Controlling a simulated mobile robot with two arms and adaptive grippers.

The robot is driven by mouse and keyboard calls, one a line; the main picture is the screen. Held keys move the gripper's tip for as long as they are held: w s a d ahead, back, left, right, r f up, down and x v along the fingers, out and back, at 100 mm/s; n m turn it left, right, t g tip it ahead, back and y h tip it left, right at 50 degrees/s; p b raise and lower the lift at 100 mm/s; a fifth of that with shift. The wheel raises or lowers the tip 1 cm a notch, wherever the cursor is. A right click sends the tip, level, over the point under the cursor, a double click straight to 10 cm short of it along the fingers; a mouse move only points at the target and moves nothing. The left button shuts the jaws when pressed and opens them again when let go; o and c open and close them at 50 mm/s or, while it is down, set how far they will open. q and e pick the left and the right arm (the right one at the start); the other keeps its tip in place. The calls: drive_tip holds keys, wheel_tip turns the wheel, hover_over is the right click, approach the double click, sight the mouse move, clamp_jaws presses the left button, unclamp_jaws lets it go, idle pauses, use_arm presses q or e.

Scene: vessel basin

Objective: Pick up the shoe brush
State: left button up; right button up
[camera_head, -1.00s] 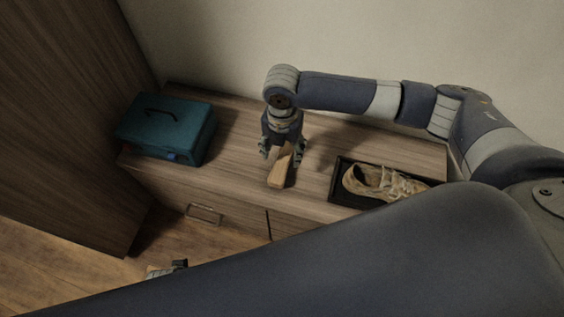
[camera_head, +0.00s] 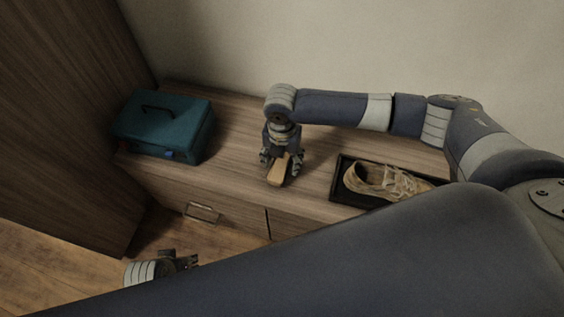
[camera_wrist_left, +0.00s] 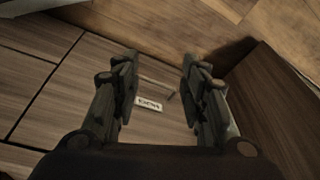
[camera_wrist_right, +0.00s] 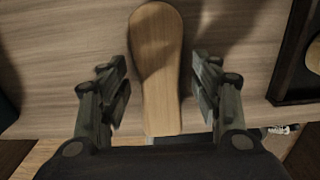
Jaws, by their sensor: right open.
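The shoe brush (camera_head: 278,174) lies on the cabinet top, showing a light wooden back and handle. In the right wrist view the brush (camera_wrist_right: 157,65) runs lengthwise between the two fingers, with a gap on each side. My right gripper (camera_head: 282,162) is open and comes down over the brush from above; it also shows in the right wrist view (camera_wrist_right: 160,85). My left gripper (camera_head: 190,261) is low in front of the cabinet, away from the brush. In the left wrist view its fingers (camera_wrist_left: 158,72) are spread and empty, facing the cabinet front.
A black tray (camera_head: 341,187) holding a beige shoe (camera_head: 385,181) stands right of the brush. A teal box (camera_head: 165,126) stands at the left of the cabinet top (camera_head: 235,150). A drawer handle (camera_head: 202,212) is on the cabinet front. A tall wooden panel (camera_head: 60,120) rises at left.

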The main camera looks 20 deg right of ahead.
sight(281, 162)
drive_tip(key=c, duration=1.2)
drive_tip(key=shift+r, duration=0.15)
drive_tip(key=shift+r, duration=0.25)
drive_tip(key=r, duration=0.1)
drive_tip(key=r+p, duration=0.1)
drive_tip(key=r, duration=0.1)
drive_tip(key=shift+s+a+r, duration=0.1)
drive_tip(key=shift+s+a, duration=0.1)
drive_tip(key=shift+s, duration=0.05)
use_arm(q)
drive_tip(key=s+f+p, duration=0.2)
drive_tip(key=s+f, duration=0.2)
drive_tip(key=f, duration=0.7)
drive_tip(key=shift+a+g, duration=0.25)
drive_tip(key=shift+g, duration=0.15)
use_arm(e)
drive_tip(key=s+a, duration=0.2)
drive_tip(key=s, duration=0.2)
drive_tip(key=s+a, duration=0.3)
drive_tip(key=s, duration=0.1)
drive_tip(key=s+a+r, duration=0.1)
drive_tip(key=s+a, duration=0.2)
drive_tip(key=s, duration=0.2)
drive_tip(key=shift+a, duration=0.2)
